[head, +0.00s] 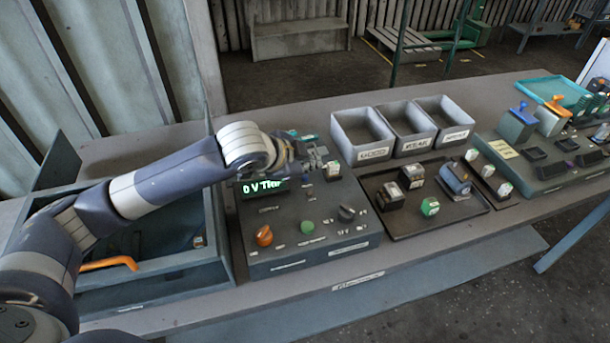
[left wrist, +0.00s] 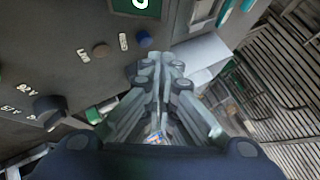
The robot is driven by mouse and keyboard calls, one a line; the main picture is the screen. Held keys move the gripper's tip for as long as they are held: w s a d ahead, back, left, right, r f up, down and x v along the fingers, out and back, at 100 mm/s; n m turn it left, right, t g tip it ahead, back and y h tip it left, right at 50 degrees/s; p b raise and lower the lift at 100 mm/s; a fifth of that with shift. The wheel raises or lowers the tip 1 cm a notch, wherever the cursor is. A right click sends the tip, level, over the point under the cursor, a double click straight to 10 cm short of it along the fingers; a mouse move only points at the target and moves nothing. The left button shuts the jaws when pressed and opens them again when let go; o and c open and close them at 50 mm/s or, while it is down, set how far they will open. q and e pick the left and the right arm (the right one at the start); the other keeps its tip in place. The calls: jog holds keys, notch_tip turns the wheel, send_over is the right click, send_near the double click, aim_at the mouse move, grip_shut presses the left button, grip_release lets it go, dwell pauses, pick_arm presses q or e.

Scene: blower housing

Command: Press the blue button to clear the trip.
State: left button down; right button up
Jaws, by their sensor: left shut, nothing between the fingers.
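The blue button (left wrist: 144,39) shows in the left wrist view on the dark face of the control panel (head: 345,259), beside a small white label. In the head view I cannot make it out; my gripper and wrist cover that part of the panel. My left gripper (head: 318,158) is over the panel's far edge, shut and empty. In the left wrist view its fingertips (left wrist: 160,67) are together, just below and right of the blue button in the picture. I cannot tell whether they touch the panel.
The panel has a lit display (head: 264,186), an orange knob (head: 264,236), a green button (head: 307,227), a black knob (head: 346,213) and a brown button (left wrist: 101,49). Grey bins (head: 363,134) stand behind; a parts tray (head: 466,219) is right. An open drawer-like box (head: 180,279) is left.

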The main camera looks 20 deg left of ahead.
pick_arm(q)
jog(key=shift+f, duration=0.1)
jog(key=shift+f, duration=0.3)
jog(key=shift+f, duration=0.45)
dwell(0.6)
jog(key=shift+r+p, duration=0.9)
jog(key=shift+p, duration=0.45)
